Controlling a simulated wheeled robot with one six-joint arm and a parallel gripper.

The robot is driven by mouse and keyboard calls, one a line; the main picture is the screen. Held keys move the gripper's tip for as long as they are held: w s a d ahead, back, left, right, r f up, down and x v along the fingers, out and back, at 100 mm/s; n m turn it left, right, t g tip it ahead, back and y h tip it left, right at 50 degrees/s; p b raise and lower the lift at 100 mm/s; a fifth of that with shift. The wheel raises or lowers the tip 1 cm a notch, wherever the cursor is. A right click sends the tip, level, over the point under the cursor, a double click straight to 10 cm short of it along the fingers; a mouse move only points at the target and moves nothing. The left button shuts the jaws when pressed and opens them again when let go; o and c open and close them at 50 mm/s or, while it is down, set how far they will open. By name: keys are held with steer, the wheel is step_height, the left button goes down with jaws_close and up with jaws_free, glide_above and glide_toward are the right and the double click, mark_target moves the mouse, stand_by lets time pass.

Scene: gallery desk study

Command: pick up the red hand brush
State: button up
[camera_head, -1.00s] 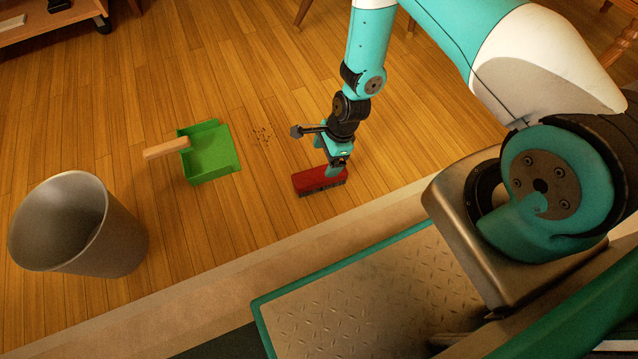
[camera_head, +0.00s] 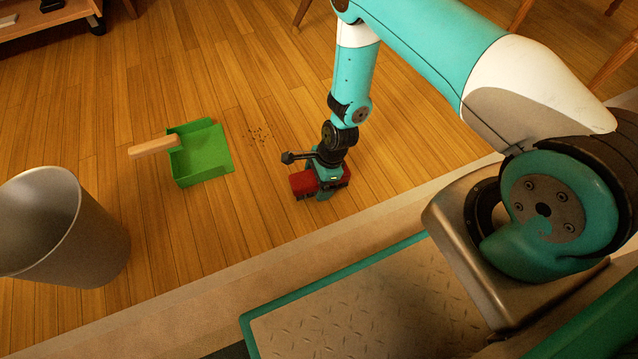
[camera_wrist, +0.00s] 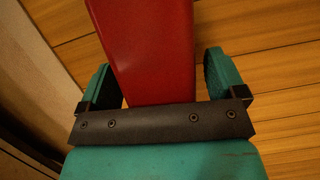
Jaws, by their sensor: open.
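The red hand brush (camera_head: 303,184) lies on the wooden floor, with dark bristles along its lower edge. My gripper (camera_head: 325,190) is down over the brush, its fingers on either side of it, and hides the brush's middle. In the wrist view the red brush (camera_wrist: 148,50) runs between the two teal fingers of my gripper (camera_wrist: 160,78). The far end of the brush is outside the wrist view.
A green dustpan (camera_head: 203,155) with a wooden handle lies to the left, beside a small patch of dark crumbs (camera_head: 259,136). A grey metal bin (camera_head: 95,250) stands at the left edge. A pale border strip (camera_head: 230,290) crosses the floor nearer to me.

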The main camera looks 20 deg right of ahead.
steer(key=shift+r, duration=0.1)
steer(key=c, duration=1.1)
steer(key=shift+r, duration=0.1)
step_height(320, 180, up, 20)
steer(key=p, duration=1.2)
